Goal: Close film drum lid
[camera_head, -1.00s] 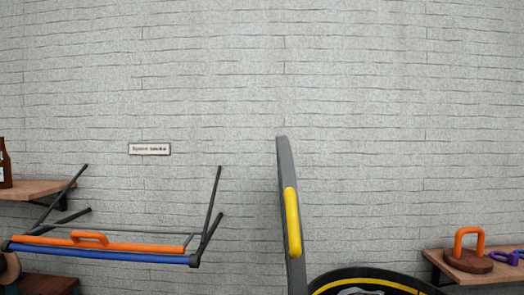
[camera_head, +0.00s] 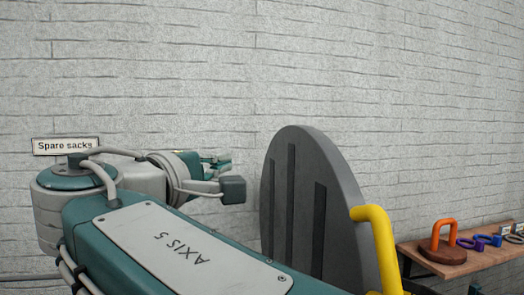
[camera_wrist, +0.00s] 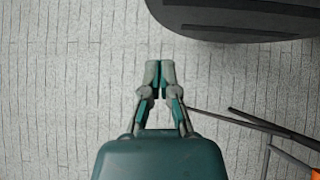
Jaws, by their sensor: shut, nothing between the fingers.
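The film drum lid (camera_head: 320,230) is a dark grey disc with ribs, standing upright and open right of centre in the head view. A yellow handle (camera_head: 380,250) sticks out at its lower right. My gripper (camera_head: 222,160) is left of the lid, apart from it, shut and empty. In the wrist view my gripper's fingertips (camera_wrist: 160,70) are together with nothing between them. A dark rounded shape, apparently the lid (camera_wrist: 240,18), fills the wrist view's top right. The drum's body is not visible now.
A wooden shelf (camera_head: 452,266) at the right holds an orange handle on a round base (camera_head: 445,240) and purple rings (camera_head: 480,240). A brick wall with a "Spare sacks" sign (camera_head: 65,146) stands behind.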

